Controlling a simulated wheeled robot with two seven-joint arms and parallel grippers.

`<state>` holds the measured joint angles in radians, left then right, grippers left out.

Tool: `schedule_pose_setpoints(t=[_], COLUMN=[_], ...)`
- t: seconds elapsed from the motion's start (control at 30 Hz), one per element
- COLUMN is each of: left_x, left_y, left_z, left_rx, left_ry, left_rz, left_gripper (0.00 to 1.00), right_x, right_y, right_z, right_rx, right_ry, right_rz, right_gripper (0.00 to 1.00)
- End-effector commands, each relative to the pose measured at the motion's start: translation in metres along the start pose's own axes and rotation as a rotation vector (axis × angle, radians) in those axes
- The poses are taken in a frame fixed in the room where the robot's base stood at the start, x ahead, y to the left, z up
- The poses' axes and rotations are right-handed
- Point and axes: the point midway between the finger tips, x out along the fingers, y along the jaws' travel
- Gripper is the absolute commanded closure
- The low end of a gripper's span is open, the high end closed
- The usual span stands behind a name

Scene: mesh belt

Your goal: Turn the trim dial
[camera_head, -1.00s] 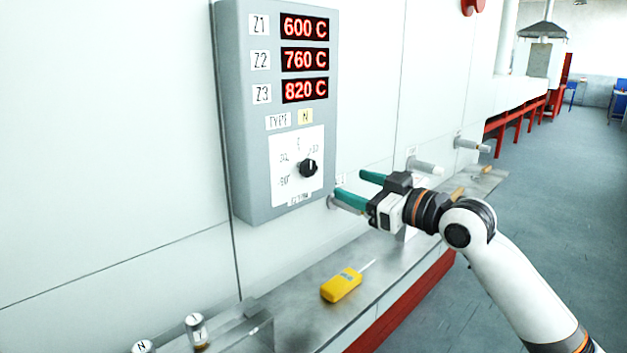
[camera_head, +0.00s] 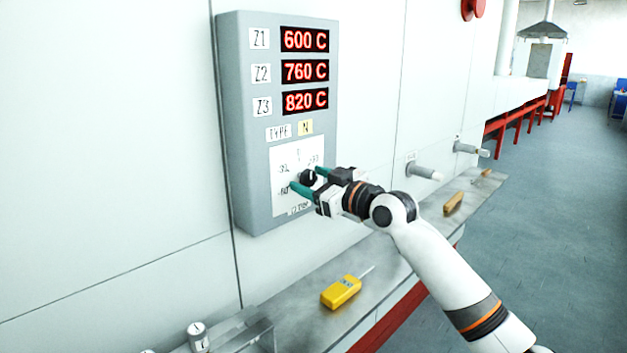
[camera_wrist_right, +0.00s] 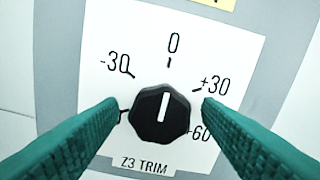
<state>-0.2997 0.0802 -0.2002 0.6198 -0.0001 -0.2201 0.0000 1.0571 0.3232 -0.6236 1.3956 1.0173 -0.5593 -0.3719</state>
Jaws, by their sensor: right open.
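The trim dial (camera_head: 308,177) is a black knob on a white scale plate on the grey control panel (camera_head: 257,200). In the right wrist view the knob (camera_wrist_right: 150,122) shows a white pointer line aimed up, near the 0 mark. The plate is labelled "Z3 TRIM", with -30, 0, +30 and 60 marks legible. My right gripper (camera_head: 310,180) is open, with its green fingers on either side of the knob. In the right wrist view a gap shows at the left finger; the right finger is close to the knob, and contact is unclear. My left gripper is not seen.
Red displays (camera_head: 305,71) on the panel read 600 C, 760 C and 820 C. A yellow handheld meter (camera_head: 341,293) lies on the metal shelf (camera_head: 300,312) below. Metal stubs (camera_head: 425,172) stick out of the wall at right. Labelled cylinders stand at the lower left.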

Motion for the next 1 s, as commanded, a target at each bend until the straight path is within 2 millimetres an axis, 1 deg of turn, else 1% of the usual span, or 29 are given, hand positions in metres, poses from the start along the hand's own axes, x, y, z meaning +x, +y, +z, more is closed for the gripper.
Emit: schedule_pose_setpoints(t=[0.1, 0.27, 0.3, 0.37, 0.4, 0.57, 0.73, 0.87, 1.0], left_x=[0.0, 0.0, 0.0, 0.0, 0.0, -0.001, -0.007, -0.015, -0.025], left_y=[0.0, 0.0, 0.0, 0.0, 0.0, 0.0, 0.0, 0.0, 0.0], left_z=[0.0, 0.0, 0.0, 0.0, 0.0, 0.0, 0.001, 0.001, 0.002], left_rx=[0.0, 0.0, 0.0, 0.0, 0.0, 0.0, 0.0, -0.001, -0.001], left_ry=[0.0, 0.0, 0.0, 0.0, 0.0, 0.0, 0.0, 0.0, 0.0], left_rz=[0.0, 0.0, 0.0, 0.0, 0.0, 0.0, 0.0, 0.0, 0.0], left_gripper=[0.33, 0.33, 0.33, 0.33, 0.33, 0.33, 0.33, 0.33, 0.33], right_x=[0.0, 0.0, 0.0, 0.0, 0.0, 0.0, 0.0, 0.0, 0.0], right_y=[0.0, 0.0, 0.0, 0.0, 0.0, 0.0, -0.001, 0.0, 0.0], right_z=[0.0, 0.0, 0.0, 0.0, 0.0, 0.0, 0.002, 0.002, 0.003], right_rx=[0.0, 0.0, 0.0, 0.0, 0.0, 0.01, 0.059, 0.133, 0.246], right_ry=[0.0, 0.0, 0.0, 0.0, 0.0, 0.0, 0.0, 0.002, 0.002], right_rz=[0.0, 0.0, 0.0, 0.0, 0.0, 0.0, 0.0, 0.001, 0.001], right_gripper=[0.41, 0.67, 0.74, 0.83, 0.86, 0.86, 0.86, 0.86, 0.86])
